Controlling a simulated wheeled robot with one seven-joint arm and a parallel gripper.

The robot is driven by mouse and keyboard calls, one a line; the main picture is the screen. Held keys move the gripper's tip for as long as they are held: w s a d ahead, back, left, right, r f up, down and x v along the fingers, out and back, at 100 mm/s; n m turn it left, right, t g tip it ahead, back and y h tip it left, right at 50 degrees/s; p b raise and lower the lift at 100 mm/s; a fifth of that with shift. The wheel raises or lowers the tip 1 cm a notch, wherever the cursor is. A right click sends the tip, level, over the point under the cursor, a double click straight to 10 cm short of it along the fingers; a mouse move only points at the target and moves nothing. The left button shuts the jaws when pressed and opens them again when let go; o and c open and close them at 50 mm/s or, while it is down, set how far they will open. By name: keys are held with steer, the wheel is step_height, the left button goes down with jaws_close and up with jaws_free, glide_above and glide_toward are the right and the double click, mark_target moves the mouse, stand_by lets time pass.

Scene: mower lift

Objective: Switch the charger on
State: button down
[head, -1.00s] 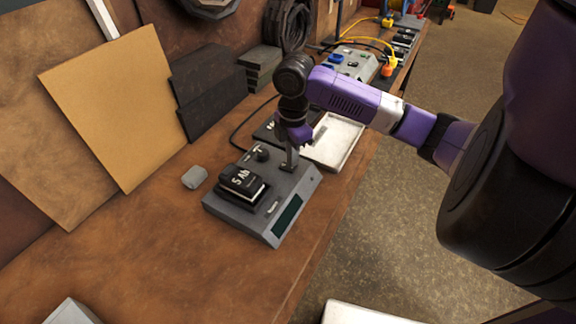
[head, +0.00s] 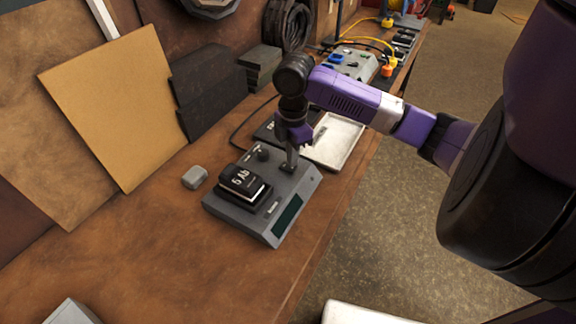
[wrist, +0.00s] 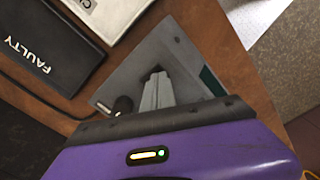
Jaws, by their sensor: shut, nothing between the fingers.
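The charger (head: 239,213) is a grey box on the wooden bench, with a dark display panel (head: 288,213) on its front face. A black battery marked "5 Ah" (head: 242,182) sits in it. A dark round knob (head: 263,153) stands near its back edge, and also shows in the wrist view (wrist: 123,104). My gripper (head: 289,167) points down at the charger's back right corner, fingers together and empty. In the wrist view the fingertips (wrist: 157,76) reach a dark spot on the charger's top. The fingers cover the switch there, so its position cannot be told.
A white tray (head: 345,153) lies behind the charger, beside a dark mat marked "FAULTY" (wrist: 40,62). A small grey block (head: 195,177) lies left of the charger. Boards lean on the wall.

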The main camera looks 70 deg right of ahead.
steer(key=shift+f+b, duration=0.7)
steer(key=shift+f, duration=0.25)
stand_by(0.9)
steer(key=shift+r+p, duration=2.75)
steer(key=shift+r, duration=0.8)
